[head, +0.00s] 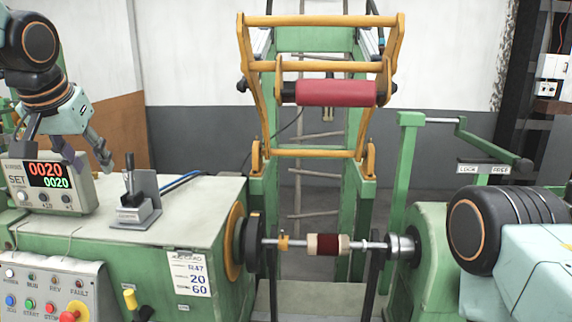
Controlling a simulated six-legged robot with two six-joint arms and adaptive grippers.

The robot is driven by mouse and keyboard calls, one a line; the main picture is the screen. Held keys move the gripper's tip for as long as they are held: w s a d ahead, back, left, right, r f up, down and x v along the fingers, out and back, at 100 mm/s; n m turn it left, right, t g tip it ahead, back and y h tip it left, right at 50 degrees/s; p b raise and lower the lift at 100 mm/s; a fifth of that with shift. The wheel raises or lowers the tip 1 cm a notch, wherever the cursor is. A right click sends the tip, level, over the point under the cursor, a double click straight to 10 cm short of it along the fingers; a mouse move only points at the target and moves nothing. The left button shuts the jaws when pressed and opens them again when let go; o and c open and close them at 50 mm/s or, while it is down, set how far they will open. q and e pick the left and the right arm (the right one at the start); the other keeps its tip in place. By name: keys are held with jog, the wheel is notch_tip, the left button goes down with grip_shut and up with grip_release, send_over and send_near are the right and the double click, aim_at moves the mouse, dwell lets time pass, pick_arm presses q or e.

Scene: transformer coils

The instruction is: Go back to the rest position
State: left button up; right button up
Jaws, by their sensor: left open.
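A coil (328,244) with dark red winding and pale ends sits on the horizontal shaft (299,242) between the green headstock and tailstock. Neither arm touches it.
A small metal fixture (136,205) with an upright lever stands on the machine top (198,205). A control panel (48,292) with buttons is at the lower left. A yellow frame with a red roller (336,92) rises behind the shaft. A lever arm (490,150) is at right.

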pick_arm(q)
jog(key=w+d+t+h, duration=0.1)
jog(key=w+d+t, duration=0.2)
jog(key=w+d, duration=0.1)
jog(key=shift+m+h, duration=0.4)
jog(key=shift+h, duration=0.3)
jog(key=d+f+b, duration=0.1)
jog(key=f+b, duration=0.1)
jog(key=f, duration=0.5)
jog(key=d+f+b, duration=0.2)
jog(key=f, duration=0.6)
jog(key=d+f+b, duration=0.2)
jog(key=f, duration=0.6)
jog(key=shift+s, duration=0.3)
jog(key=s+d+f+g+b, duration=0.1)
jog(key=s+f+b, duration=0.2)
jog(key=s+f, duration=0.55)
jog(key=s+f+g+b, duration=0.1)
jog(key=s+f+b, duration=0.3)
jog(key=f, duration=0.9)
jog(key=s+d+f+g+b, duration=0.1)
jog(key=s+f+b, duration=0.2)
jog(key=s+f, duration=0.55)
jog(key=s+f+g+y+b, duration=0.1)
jog(key=s+f+g+b, duration=0.4)
jog(key=s+f, duration=1.3)
notch_tip(320, 180, down, 2)
jog(key=b, duration=0.2)
jog(key=shift+s+d+f+g+b, duration=0.15)
jog(key=shift+s+g+b, duration=0.25)
